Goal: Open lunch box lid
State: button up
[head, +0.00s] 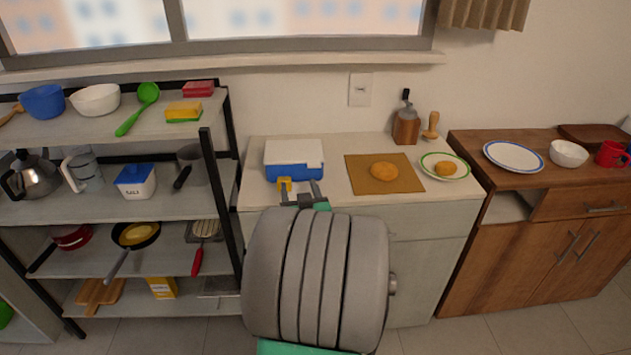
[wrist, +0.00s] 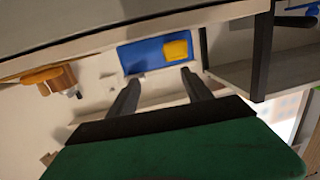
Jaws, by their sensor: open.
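The lunch box (head: 294,172) is blue with a white lid (head: 294,151) that lies closed on top, and stands on the counter near its left end. A yellow latch (head: 285,184) is on its front. In the wrist view the blue front (wrist: 137,57) and the yellow latch (wrist: 177,48) show just beyond the fingertips. My gripper (head: 302,190) is open and empty, right in front of the box, its fingers pointing at the front face. It also shows in the wrist view (wrist: 161,77). Whether a finger touches the box I cannot tell.
A brown board (head: 365,184) with a round food piece and a green-rimmed plate (head: 432,173) lie right of the box. A loaded shelf rack (head: 206,160) with a black post stands close on the left.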

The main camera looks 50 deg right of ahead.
jog(key=d, duration=0.3)
jog(key=w+d+m+h+p, duration=0.1)
jog(key=d, duration=0.2)
jog(key=d+h, duration=0.1)
jog(key=d, duration=0.1)
jog(key=shift+w+d+r+g+p, duration=0.25)
jog(key=shift+w+d+g+p, duration=0.1)
jog(key=shift+d+g, duration=0.05)
jog(key=shift+c, duration=0.2)
grip_shut()
dwell(0.7)
